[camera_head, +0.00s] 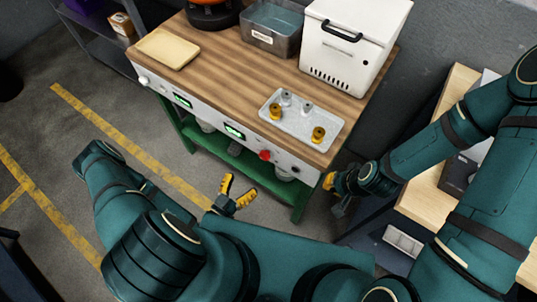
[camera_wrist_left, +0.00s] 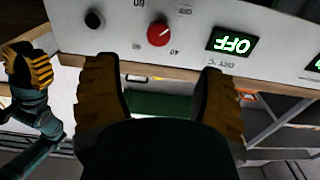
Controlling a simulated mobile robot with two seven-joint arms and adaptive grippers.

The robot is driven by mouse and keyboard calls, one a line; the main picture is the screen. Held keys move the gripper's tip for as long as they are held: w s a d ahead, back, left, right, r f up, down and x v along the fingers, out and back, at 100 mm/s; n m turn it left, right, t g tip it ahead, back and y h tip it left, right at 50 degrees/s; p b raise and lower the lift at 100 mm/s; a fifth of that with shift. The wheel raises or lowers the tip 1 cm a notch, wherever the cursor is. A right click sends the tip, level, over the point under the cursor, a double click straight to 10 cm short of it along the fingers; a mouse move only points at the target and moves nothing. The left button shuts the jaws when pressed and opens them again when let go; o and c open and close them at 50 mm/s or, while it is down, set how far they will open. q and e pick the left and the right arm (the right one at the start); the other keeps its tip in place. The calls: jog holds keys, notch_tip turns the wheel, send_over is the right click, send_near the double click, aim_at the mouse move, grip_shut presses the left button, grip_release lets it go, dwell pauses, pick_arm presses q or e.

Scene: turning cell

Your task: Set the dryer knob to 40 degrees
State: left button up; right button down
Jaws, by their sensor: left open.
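The red dryer knob (camera_head: 265,155) sits on the white front panel of the workbench. In the left wrist view the red knob (camera_wrist_left: 158,34) has a light pointer mark, with printed numbers including 40 and 60 around it, seen upside down; the exact setting is unclear. A green display (camera_wrist_left: 232,43) beside it reads OFF above a DRY °C label. My left gripper (camera_head: 238,190) is open and empty, below and in front of the panel; its yellow fingers (camera_wrist_left: 160,85) point toward the knob without touching it. My right gripper (camera_head: 333,190) is near the bench's right end, its opening unclear.
A black knob (camera_wrist_left: 93,19) is next to the red one. On the benchtop (camera_head: 225,70) are a tray (camera_head: 290,130) of small parts, a metal bin (camera_head: 270,40) and a white box (camera_head: 350,45). A side table is at right. Floor left of the bench is clear.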

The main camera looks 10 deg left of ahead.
aim_at(263, 158)
pick_arm(q)
jog(key=x, duration=1.2)
jog(key=shift+w+d, duration=0.15)
jog(key=shift+w, duration=0.05)
jog(key=c, duration=1.2)
